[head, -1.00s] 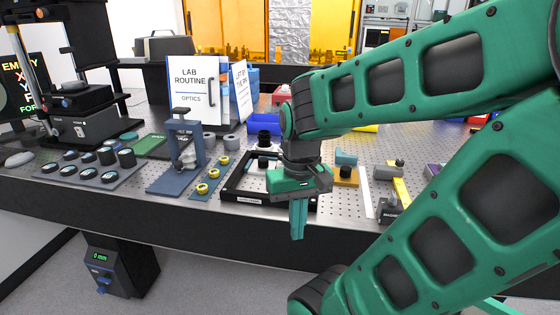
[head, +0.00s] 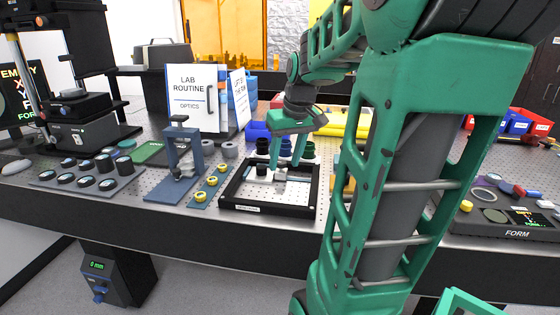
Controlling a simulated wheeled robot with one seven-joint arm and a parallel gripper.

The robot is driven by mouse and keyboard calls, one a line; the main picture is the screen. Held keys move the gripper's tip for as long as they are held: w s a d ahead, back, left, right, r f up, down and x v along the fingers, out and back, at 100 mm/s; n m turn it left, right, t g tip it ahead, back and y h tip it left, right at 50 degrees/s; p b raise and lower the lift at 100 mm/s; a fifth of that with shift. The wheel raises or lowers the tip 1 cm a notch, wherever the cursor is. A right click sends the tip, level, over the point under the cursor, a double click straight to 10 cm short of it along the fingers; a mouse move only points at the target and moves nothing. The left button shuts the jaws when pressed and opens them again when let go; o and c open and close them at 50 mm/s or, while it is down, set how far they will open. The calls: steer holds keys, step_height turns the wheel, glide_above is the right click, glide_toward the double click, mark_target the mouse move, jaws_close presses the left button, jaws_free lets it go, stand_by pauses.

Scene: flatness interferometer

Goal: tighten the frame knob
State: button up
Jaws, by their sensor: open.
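A black square frame (head: 232,184) with a small white label lies on the perforated table. A small dark knob-like part (head: 262,169) and a grey block (head: 280,174) show at its far side. I cannot tell for certain which part is the frame knob. My green gripper (head: 286,162) points down over the far side of the frame, with its two fingers apart. The fingertips are close to the grey block and dark part; whether they touch is unclear. Nothing is held that I can see.
A blue stand (head: 175,186) and a strip with yellow rings (head: 206,186) stand left of the frame. A sign (head: 198,98) and a blue bin (head: 258,130) are behind it. Dark bottles stand close behind my gripper.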

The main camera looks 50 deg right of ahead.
steer(key=n+t, duration=0.1)
glide_toward(282, 162)
steer(key=x, duration=0.8)
steer(key=shift+a, duration=0.2)
steer(key=shift+c, duration=0.7)
steer(key=c, duration=0.9)
